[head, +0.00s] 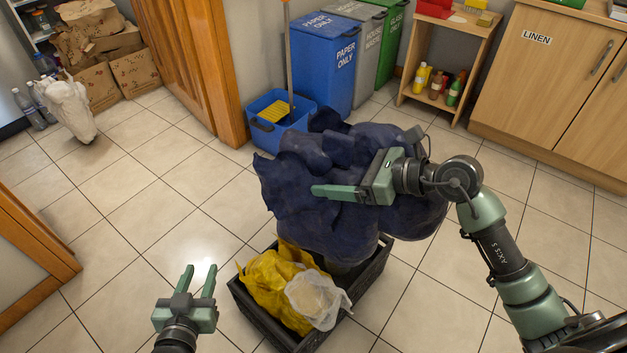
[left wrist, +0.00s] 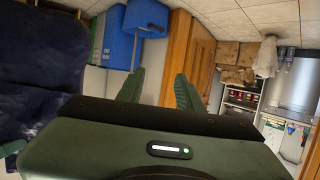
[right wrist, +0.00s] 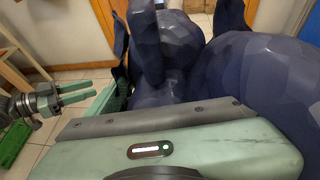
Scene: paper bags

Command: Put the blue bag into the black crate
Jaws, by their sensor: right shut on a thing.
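The dark blue bag (head: 325,215) hangs from my right gripper (head: 335,190), which is shut on it. The bag is over the back part of the black crate (head: 258,313) and hides that part; whether it touches the crate I cannot tell. In the right wrist view the bag (right wrist: 240,75) fills much of the picture. In the left wrist view its side (left wrist: 40,75) shows at the left edge. A yellow bag (head: 272,288) and a whitish bag (head: 318,298) lie in the crate's near part. My left gripper (head: 198,283) is open and empty, left of the crate.
A blue mop bucket (head: 270,122) and blue, grey and green bins (head: 325,60) stand behind the bag. A wooden shelf (head: 445,60) and linen cabinet (head: 540,75) are at the back right. A white bag (head: 70,105) and bottles stand far left. The tiled floor at left is clear.

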